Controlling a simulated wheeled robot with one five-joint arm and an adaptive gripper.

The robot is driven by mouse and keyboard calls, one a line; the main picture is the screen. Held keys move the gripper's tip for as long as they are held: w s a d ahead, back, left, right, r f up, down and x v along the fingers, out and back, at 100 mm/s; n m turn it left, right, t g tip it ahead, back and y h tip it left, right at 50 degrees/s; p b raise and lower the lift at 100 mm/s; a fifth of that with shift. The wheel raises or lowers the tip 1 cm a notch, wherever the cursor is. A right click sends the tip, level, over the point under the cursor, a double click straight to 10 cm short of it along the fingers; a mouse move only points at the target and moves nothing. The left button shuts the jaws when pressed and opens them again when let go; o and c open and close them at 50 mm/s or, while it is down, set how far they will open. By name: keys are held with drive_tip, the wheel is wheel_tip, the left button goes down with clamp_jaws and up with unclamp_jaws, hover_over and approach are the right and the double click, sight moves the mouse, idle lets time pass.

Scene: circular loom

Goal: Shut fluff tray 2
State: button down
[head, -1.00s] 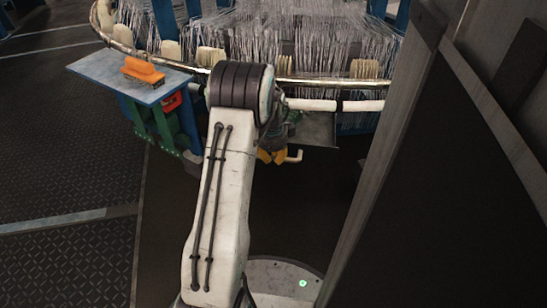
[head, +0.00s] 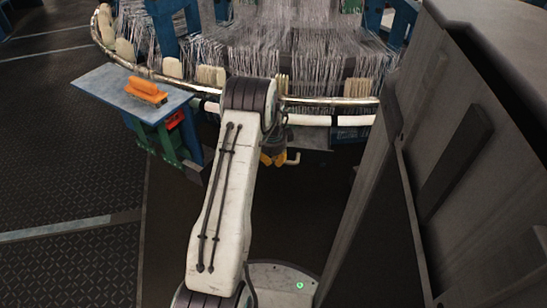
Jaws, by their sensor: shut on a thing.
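My gripper (head: 272,158), with yellow fingers, is low under the front rail of the circular loom (head: 330,101), partly hidden behind my own arm. It is shut on a pale bent handle (head: 293,158), whose free end sticks out to the right of the fingers. The handle appears to belong to a fluff tray under the loom. The tray body is mostly hidden in the dark below the rail, and no number on it can be read.
A tall grey cabinet (head: 450,170) fills the right side close to my arm. Dark floor (head: 80,170) is clear at the left.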

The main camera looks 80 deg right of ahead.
drive_tip(key=shift+d+f, duration=0.1)
drive_tip(key=shift+f, duration=0.1)
drive_tip(key=c, duration=1.3)
unclamp_jaws()
drive_tip(key=shift+d, duration=0.15)
drive_tip(key=shift+r, duration=0.1)
drive_tip(key=shift+r, duration=0.1)
wheel_tip(320, 180, up, 11)
drive_tip(key=a, duration=0.2)
drive_tip(key=shift+a+r, duration=0.2)
drive_tip(key=shift+a, duration=0.05)
drive_tip(key=shift+w, duration=0.1)
